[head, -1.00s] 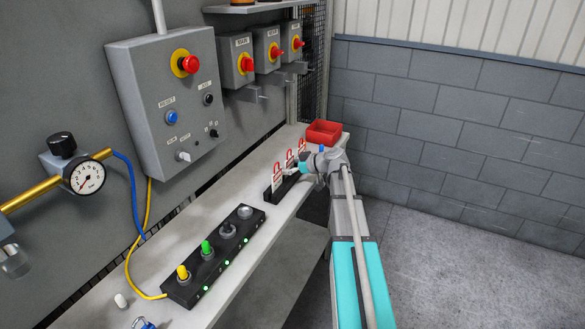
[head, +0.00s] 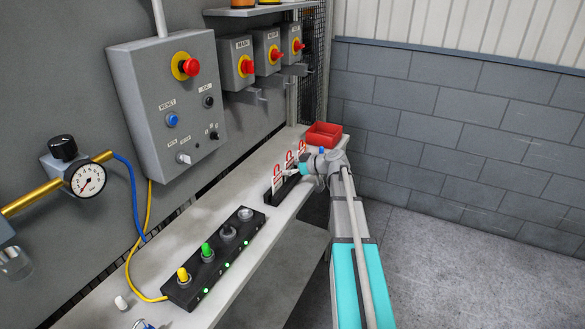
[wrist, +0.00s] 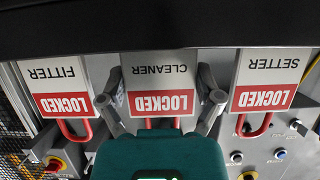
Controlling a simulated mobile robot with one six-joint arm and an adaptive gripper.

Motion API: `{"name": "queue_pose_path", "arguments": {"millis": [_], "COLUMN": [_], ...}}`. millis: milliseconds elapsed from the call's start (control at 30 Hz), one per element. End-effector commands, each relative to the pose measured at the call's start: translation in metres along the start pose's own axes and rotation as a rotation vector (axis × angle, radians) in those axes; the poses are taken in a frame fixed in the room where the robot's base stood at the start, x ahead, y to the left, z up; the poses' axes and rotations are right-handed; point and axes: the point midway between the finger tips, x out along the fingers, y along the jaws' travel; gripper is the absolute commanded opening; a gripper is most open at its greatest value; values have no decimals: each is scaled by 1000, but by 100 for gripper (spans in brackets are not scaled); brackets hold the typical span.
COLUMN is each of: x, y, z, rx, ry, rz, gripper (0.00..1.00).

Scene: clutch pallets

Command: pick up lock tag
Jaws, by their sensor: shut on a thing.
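Three white lock tags with red LOCKED bands and red shackles stand in a row in a black holder (head: 287,187) on the bench. In the wrist view they appear upside down: the FITTER tag (wrist: 57,85), the CLEANER tag (wrist: 160,84) and the SETTER tag (wrist: 270,80). My gripper (wrist: 160,92) is shut on the CLEANER tag, one finger at each side edge. The outer tags stand apart from the fingers. In the head view my gripper (head: 294,173) is at the holder, partly covering the tags. The lower part of the CLEANER shackle is hidden behind my gripper body.
A red bin (head: 323,135) stands at the bench's far end. A black strip with colored knobs (head: 213,258) lies nearer on the bench. A grey control box (head: 165,105) and several red-knobbed switches (head: 238,62) hang on the wall. Bare bench (head: 185,228) lies left of the strip.

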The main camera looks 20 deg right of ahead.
Motion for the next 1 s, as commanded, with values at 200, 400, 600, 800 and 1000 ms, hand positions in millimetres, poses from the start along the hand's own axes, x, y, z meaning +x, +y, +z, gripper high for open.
{"name": "queue_pose_path", "arguments": {"millis": [200, 400, 600, 800, 1000], "x": [-6, -13, -32, -52, -76], "y": [0, 0, -17, -32, -56], "z": [-13, -30, -46, -64, -76], "rx": [0, 1, 1, 1, 1], "ry": [0, 0, 0, 0, 0], "rz": [0, 0, 0, 0, 1], "gripper": [59, 59, 59, 59, 59]}}
